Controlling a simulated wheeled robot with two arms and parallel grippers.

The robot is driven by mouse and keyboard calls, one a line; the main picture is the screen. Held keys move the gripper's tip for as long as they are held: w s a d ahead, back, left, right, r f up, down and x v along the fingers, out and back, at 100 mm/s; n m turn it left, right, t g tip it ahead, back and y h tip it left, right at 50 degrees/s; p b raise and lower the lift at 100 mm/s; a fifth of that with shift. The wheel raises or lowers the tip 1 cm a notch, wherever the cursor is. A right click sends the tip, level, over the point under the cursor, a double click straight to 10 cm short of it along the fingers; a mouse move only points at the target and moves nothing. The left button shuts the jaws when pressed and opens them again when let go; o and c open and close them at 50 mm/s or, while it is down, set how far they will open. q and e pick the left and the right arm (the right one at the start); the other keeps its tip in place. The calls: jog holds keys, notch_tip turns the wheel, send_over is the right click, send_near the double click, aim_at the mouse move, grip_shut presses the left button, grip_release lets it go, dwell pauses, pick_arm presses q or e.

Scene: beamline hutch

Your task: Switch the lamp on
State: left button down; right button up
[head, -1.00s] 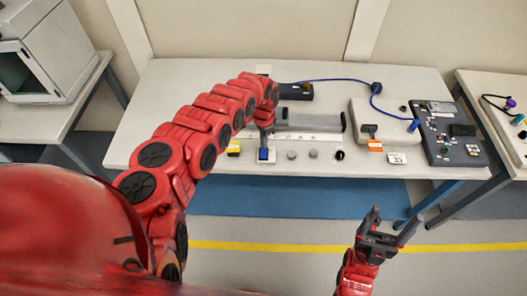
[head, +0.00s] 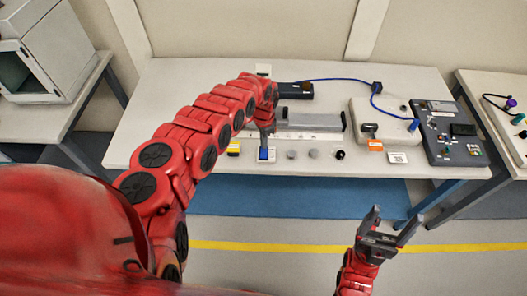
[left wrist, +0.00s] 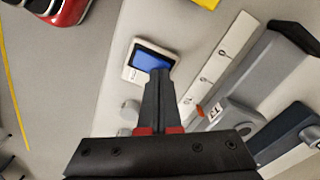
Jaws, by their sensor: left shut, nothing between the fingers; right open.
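A blue rocker switch (head: 267,155) in a white square plate lies near the front edge of the table. In the left wrist view the blue rocker (left wrist: 150,61) shows in its white frame. My left gripper (head: 264,146) is shut and empty and points down at the switch. In the left wrist view its closed fingertips (left wrist: 160,75) overlap the near edge of the blue rocker; I cannot tell if they touch it. My right gripper (head: 389,228) is open and empty in front of the table. I cannot pick out a lamp for certain.
A yellow block (head: 233,150) lies left of the switch; grey knobs (head: 291,154) and a black knob (head: 340,155) lie to its right. Behind is a grey rail-like device (head: 315,122). A beige box (head: 372,130) with a blue cable and a dark panel (head: 450,150) stand at the right.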

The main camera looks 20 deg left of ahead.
pick_arm(q)
jog(key=shift+f+b, duration=0.6)
jog(key=shift+f, duration=0.1)
jog(key=shift+r, duration=0.1)
notch_tip(320, 180, up, 4)
jog(key=p, duration=0.3)
jog(key=shift+s+f, duration=0.1)
jog(key=shift+f, duration=0.15)
jog(key=shift+r+p, duration=1.35)
jog(key=shift+r, duration=0.4)
jog(key=shift+f, duration=0.1)
